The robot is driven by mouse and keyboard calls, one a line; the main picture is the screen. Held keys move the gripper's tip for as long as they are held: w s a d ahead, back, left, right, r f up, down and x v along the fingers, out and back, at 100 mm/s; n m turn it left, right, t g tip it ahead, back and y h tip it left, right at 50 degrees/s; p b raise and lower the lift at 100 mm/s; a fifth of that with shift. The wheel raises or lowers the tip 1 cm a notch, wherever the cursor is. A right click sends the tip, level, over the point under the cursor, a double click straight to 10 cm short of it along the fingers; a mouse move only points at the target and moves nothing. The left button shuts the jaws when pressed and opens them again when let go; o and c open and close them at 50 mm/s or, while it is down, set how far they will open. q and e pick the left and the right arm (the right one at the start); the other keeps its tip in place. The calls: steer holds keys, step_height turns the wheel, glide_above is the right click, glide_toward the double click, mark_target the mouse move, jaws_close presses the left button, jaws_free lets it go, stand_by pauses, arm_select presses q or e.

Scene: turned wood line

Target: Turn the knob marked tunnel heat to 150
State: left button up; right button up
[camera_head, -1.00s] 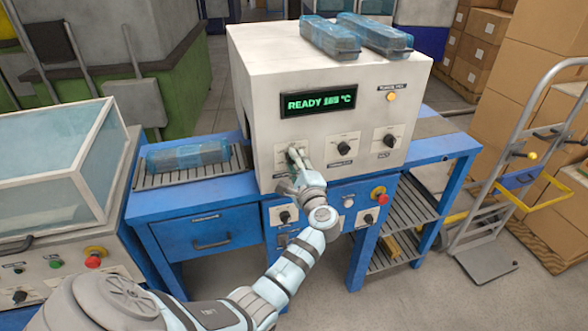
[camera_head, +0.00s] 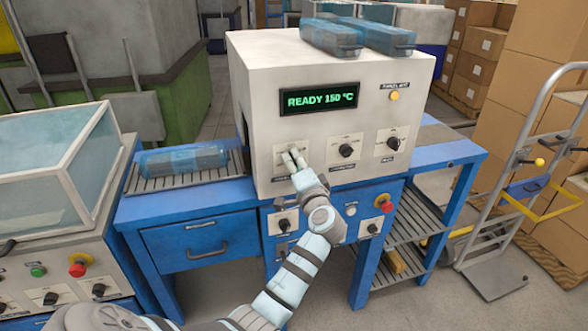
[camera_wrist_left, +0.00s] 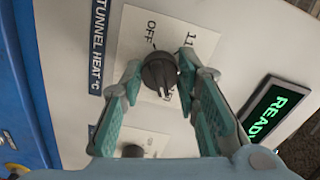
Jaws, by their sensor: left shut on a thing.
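The tunnel heat knob (camera_wrist_left: 158,72) is black and sits on a white plate on the machine's front panel. In the left wrist view the blue label beside it (camera_wrist_left: 97,48) reads "TUNNEL HEAT °C". My left gripper (camera_wrist_left: 160,85) has a green-padded finger on each side of the knob and is shut on it. In the head view my left gripper (camera_head: 295,160) covers the knob at the left of the panel. The green display (camera_head: 320,98) reads "READY 150 °C". Part of the dial scale is hidden by the fingers. My right gripper is not in view.
Two more black knobs, a middle one (camera_head: 346,150) and a right one (camera_head: 393,143), are on the same panel. A red button (camera_head: 384,203) is below. Wrapped blue packs (camera_head: 332,38) lie on top. A hand truck (camera_head: 535,160) stands at right.

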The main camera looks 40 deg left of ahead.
arm_select(q)
steer(key=shift+r, duration=0.1)
stand_by(0.3)
steer(key=o, duration=1.2)
steer(key=shift+w+d, duration=0.1)
steer(key=shift+w, duration=0.05)
steer(key=shift+c, duration=0.2)
steer(key=v, duration=0.7)
steer(key=shift+d, duration=0.2)
